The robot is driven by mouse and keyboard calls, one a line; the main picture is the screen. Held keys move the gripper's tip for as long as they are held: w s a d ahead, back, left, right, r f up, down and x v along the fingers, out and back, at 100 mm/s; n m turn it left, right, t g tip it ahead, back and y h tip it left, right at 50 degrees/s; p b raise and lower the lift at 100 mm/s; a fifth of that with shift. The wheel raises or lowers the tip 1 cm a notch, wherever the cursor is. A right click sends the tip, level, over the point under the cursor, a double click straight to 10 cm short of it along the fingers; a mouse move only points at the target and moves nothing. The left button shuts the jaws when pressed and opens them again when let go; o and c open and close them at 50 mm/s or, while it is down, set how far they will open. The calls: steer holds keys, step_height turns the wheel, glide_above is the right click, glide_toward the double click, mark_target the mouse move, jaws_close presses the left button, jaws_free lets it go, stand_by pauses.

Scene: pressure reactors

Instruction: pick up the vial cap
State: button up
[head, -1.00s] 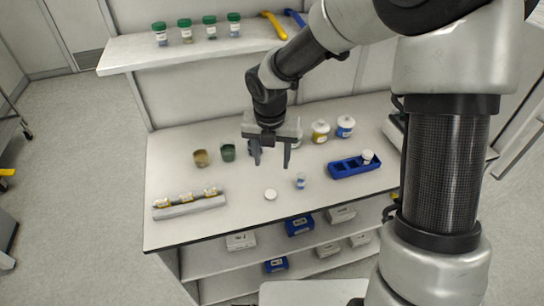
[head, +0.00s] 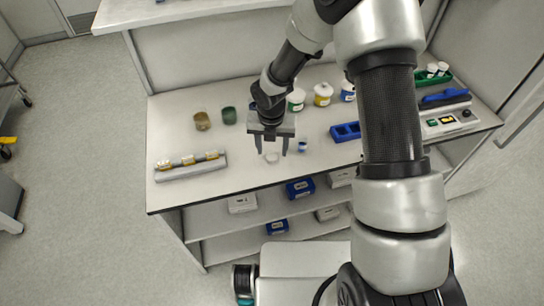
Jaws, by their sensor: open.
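The vial cap (head: 272,158), a small white disc, lies flat on the white bench near its front edge. My gripper (head: 271,148) points down just above it with its fingers apart and nothing between them. In this view the fingertips show on either side of the cap. I cannot tell how high above the bench they are. A small clear vial with a blue band (head: 302,147) stands just right of the gripper.
A grey rack with several yellow-labelled vials (head: 190,166) lies at the left. White-lidded jars (head: 323,95) stand at the back. A blue rack (head: 345,132) is at the right, partly hidden by my arm.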

mark_target(272, 156)
steer(key=f, duration=0.3)
steer(key=shift+w+f, duration=0.15)
steer(key=shift+w, duration=0.15)
steer(key=c, duration=1.1)
